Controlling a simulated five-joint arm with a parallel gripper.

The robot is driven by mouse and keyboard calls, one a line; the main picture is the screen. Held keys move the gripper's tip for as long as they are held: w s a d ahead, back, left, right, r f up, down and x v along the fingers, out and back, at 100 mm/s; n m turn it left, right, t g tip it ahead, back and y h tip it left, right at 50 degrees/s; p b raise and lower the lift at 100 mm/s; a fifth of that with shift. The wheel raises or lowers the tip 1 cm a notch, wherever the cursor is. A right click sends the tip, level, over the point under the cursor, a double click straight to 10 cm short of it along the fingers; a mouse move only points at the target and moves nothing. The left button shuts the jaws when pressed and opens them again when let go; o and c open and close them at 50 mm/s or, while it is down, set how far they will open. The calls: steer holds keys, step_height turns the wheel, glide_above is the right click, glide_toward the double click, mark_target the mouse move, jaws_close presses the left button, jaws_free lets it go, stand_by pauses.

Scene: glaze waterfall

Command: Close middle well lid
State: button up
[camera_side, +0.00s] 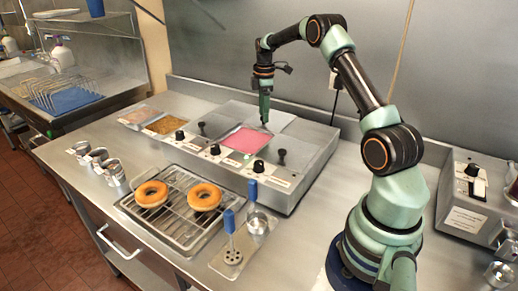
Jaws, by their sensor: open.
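The glaze warmer (290,201) is a low metal box on the counter. Its middle well is uncovered and shows pink glaze (245,140). A pale metal panel (279,122) lies behind the pink well and looks like its lid; my gripper partly hides it. Metal covers with black knobs lie on either side, the left knob (202,128) and the right knob (282,156). My gripper (265,118) is open and points down at the back edge of the pink well. I cannot tell whether it touches the panel.
Two doughnuts (204,197) sit on a wire rack in front of the warmer. Blue-handled tools (230,222) stand at a holder to its right. A control box (470,197) is at the right.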

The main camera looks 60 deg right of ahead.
steer(key=shift+f, duration=0.4)
jaws_close()
steer(key=shift+r, duration=0.1)
stand_by(1.1)
